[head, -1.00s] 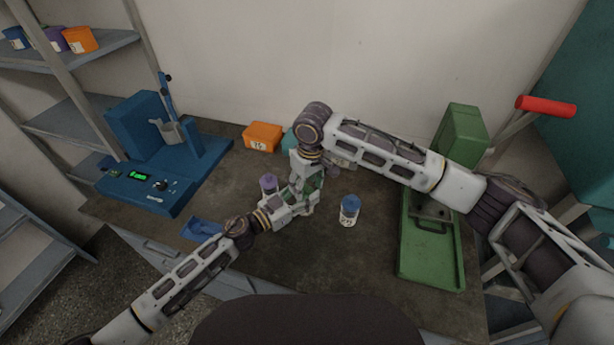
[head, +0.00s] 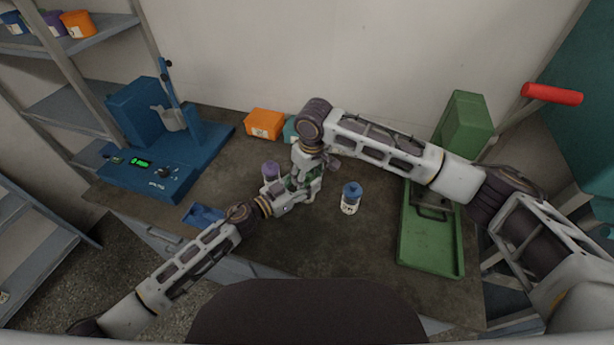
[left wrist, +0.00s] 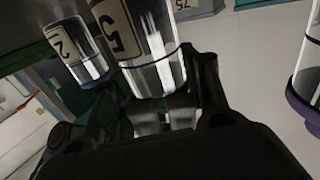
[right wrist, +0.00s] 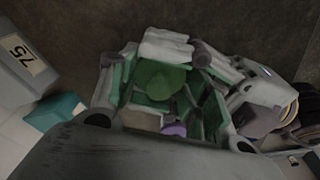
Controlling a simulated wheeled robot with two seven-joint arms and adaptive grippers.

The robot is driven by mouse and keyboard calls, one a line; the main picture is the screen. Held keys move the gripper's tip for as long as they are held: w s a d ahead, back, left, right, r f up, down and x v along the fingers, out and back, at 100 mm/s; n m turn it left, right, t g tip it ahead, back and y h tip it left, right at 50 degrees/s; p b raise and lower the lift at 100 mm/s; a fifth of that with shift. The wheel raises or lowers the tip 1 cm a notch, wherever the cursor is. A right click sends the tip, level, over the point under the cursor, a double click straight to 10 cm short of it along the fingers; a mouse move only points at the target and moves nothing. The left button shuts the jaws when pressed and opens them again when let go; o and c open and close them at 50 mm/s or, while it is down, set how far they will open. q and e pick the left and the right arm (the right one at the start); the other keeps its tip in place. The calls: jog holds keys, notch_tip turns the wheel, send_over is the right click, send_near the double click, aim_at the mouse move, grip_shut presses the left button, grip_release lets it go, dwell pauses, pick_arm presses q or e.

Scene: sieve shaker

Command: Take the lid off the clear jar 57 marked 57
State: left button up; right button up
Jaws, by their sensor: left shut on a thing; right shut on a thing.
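A clear jar (left wrist: 150,45) with a label showing a 5 stands upside down in the left wrist view; the rest of its number is out of sight. My left gripper (left wrist: 165,108) is shut on this jar. My right gripper (right wrist: 165,90) is shut on a green round lid (right wrist: 158,80), seen from above. In the head view my left gripper (head: 287,193) and my right gripper (head: 308,182) meet above the bench, one at the jar and one over it. The fingers mostly hide the jar there, and I cannot tell whether lid and jar touch.
A purple-lidded jar (head: 270,171) stands close left of the grippers, a blue-lidded jar (head: 350,200) to their right. An orange box (head: 264,124) is behind, a blue machine (head: 150,150) left, a green tray (head: 430,235) right.

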jog(key=shift+r, duration=0.4)
pick_arm(q)
jog(key=shift+s+a+f, duration=0.1)
jog(key=shift+f, duration=0.35)
pick_arm(e)
jog(key=shift+a+r, duration=0.2)
jog(key=shift+r, duration=0.85)
jog(key=shift+y, duration=0.4)
grip_shut()
pick_arm(q)
jog(key=shift+s+r, duration=0.1)
jog(key=shift+r, duration=0.05)
pick_arm(e)
jog(key=shift+r+g+y, duration=0.2)
jog(key=shift+g+y, duration=0.1)
jog(key=shift+g, duration=0.2)
pick_arm(q)
jog(key=shift+d+r, duration=0.2)
jog(key=shift+d, duration=0.05)
pick_arm(e)
jog(key=shift+s+a+f, duration=0.1)
jog(key=shift+s, duration=0.05)
